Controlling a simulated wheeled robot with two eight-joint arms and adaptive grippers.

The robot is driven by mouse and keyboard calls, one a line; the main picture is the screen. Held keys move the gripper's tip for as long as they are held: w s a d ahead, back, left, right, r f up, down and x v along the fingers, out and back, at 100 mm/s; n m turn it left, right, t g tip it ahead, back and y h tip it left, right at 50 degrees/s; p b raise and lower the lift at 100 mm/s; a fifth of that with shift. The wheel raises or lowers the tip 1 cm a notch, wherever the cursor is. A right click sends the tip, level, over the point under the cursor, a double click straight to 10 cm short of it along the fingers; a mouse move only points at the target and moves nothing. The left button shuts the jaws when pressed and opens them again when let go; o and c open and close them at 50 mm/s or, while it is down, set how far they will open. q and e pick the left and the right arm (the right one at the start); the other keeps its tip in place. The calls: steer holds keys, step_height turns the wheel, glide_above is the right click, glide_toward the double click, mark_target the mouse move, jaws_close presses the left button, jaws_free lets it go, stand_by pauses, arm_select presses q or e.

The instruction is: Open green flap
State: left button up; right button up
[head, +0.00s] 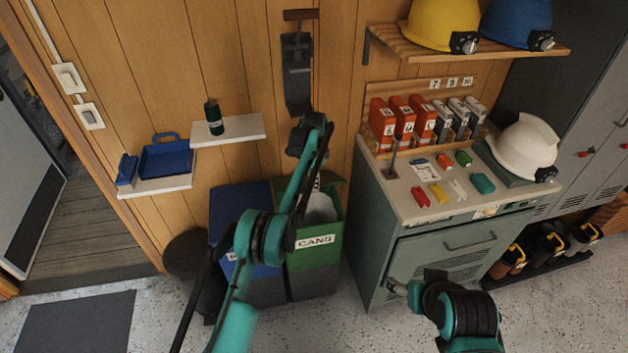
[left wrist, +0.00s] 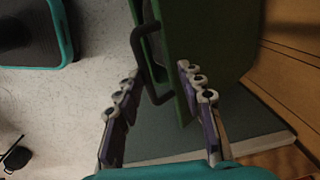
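The green bin (head: 318,262) labelled CANS stands on the floor beside the cabinet. Its grey inside shows, and its green flap (head: 333,187) stands raised at the back, near the wall. In the left wrist view the flap (left wrist: 215,50) is a tilted green panel with a dark bar handle (left wrist: 140,45). My left gripper (left wrist: 160,78) is open, its fingers apart on either side of the handle and the flap's edge. Whether they touch is unclear. In the head view my forearm mostly hides this gripper. My right gripper (head: 396,288) is low before the cabinet; its fingers are unclear.
A blue bin (head: 235,205) stands left of the green one, partly behind my arm. A dark round bin (head: 187,252) is farther left. The grey-green cabinet (head: 375,250) closes off the right side. The floor at front left is clear except for a mat (head: 75,320).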

arm_select(q)
steer(key=shift+a, duration=0.15)
step_height(320, 180, up, 7)
steer(key=shift+s+d+r, duration=0.2)
stand_by(0.5)
